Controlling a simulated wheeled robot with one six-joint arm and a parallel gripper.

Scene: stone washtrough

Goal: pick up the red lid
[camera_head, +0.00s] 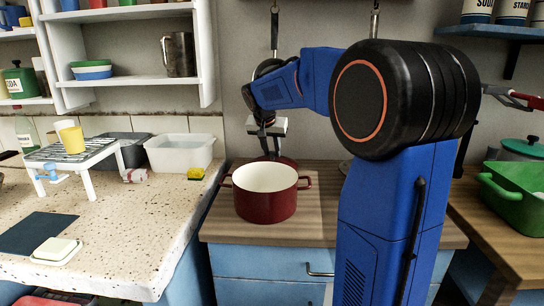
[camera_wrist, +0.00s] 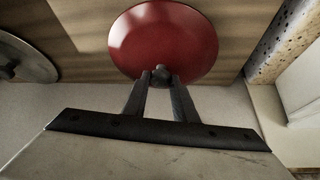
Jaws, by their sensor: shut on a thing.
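The red lid (camera_wrist: 163,35) is round and glossy, with a dark knob at its middle. In the wrist view my gripper (camera_wrist: 161,78) has both fingers closed on that knob. In the head view my gripper (camera_head: 268,150) is near the wall behind the red pot, and a small part of the red lid (camera_head: 288,162) shows below it. Most of the lid is hidden there by the gripper and the pot. I cannot tell whether the lid touches the wooden counter.
An open, empty red pot (camera_head: 265,204) stands on the wooden counter (camera_head: 318,225), in front of my gripper. A grey metal lid (camera_wrist: 22,60) is at the left in the wrist view. The speckled counter (camera_head: 135,235) lies left, and a green container (camera_head: 515,190) stands right.

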